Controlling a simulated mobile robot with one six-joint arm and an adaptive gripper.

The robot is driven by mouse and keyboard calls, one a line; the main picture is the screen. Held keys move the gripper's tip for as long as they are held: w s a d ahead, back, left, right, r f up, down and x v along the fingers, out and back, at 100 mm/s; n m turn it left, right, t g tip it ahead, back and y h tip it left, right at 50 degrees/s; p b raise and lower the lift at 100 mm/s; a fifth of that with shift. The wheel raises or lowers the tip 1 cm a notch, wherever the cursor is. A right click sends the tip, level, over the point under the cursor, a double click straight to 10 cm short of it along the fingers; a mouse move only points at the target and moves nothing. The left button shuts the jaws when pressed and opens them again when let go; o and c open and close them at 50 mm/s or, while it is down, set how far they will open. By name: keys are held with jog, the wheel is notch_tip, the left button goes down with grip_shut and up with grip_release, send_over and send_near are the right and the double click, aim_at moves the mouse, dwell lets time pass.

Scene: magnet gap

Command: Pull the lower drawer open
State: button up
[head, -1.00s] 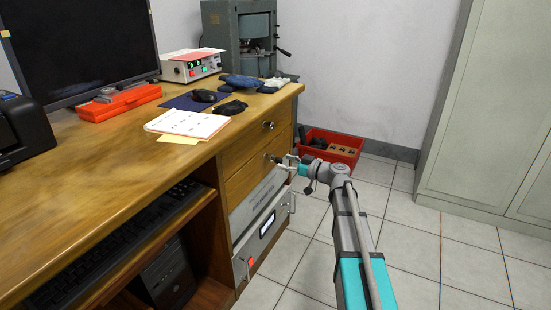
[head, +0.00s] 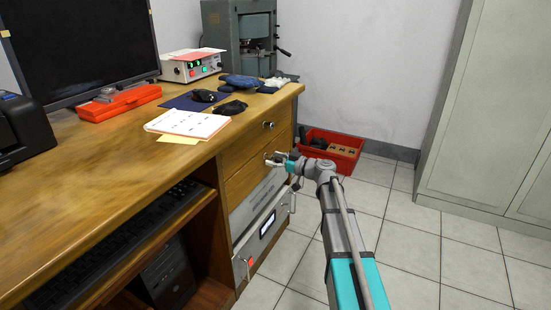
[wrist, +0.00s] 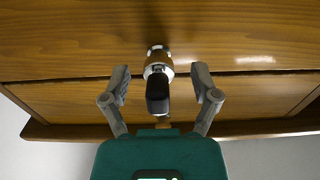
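The lower wooden drawer (head: 243,184) is closed, just under the upper wooden drawer (head: 240,153) on the right side of the desk. My gripper (head: 268,159) is at the lower drawer's front in the head view and hides its knob there. In the wrist view my gripper (wrist: 160,75) is open. A metal knob with a dark end (wrist: 157,92) stands between its two fingers, with a visible gap on each side. The lower drawer's front (wrist: 80,45) fills the top of that view, which looks upside down. Part of another knob shows behind.
A grey equipment panel with handles (head: 262,225) sits below the drawers. A red crate (head: 345,158) stands on the floor behind my arm. A grey cabinet (head: 490,120) is at the right. The tiled floor in front is clear.

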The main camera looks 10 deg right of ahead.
grip_shut()
dwell(0.5)
jog(key=shift+s, duration=0.15)
jog(key=shift+v, duration=4.45)
jog(key=shift+s, duration=0.1)
jog(key=v, duration=0.9)
jog(key=v, duration=0.8)
jog(key=shift+s+d, duration=0.2)
jog(key=shift+d, duration=0.2)
